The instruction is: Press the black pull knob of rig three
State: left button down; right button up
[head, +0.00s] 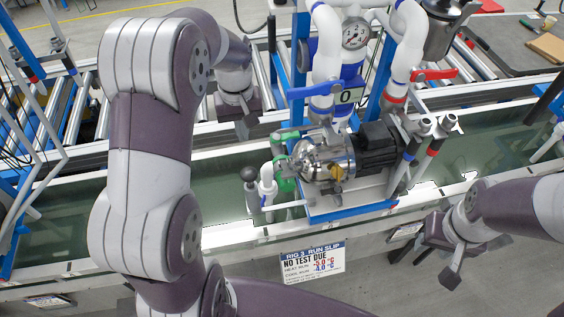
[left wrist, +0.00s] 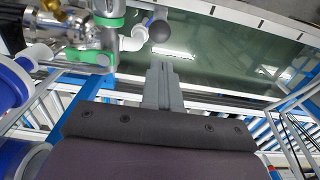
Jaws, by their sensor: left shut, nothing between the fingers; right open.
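The black pull knob (head: 250,175) is a dark ball on a short grey stem at the left front of rig three's pump (head: 325,160). It also shows near the top of the left wrist view (left wrist: 160,30). My left gripper (head: 243,130) is shut and empty, pointing down behind the knob and apart from it. Its closed fingers (left wrist: 164,72) show below the knob in the left wrist view. My right gripper (head: 440,258) is open and empty at the right, in front of the rail. The slip (head: 313,263) below the pump reads "RIG 3 RUN SLIP" and "NO TEST DUE".
A white pipe elbow (head: 267,176) and green fittings (head: 284,170) stand right beside the knob. Blue (head: 310,91) and red (head: 433,74) valve handles and a gauge (head: 355,33) rise above the pump. The green trough (head: 220,200) is clear left of the knob.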

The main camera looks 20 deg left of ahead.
aim_at(248, 175)
pick_arm(q)
notch_tip(248, 175, down, 14)
jog(key=p, duration=0.4)
jog(key=shift+r, duration=0.1)
dwell(0.3)
notch_tip(248, 175, down, 5)
jog(key=b, duration=0.3)
jog(key=shift+s+r, duration=0.1)
jog(key=shift+r, duration=0.1)
jog(key=shift+s+d+r, duration=0.1)
jog(key=shift+s+r, duration=0.05)
jog(key=shift+s, duration=0.05)
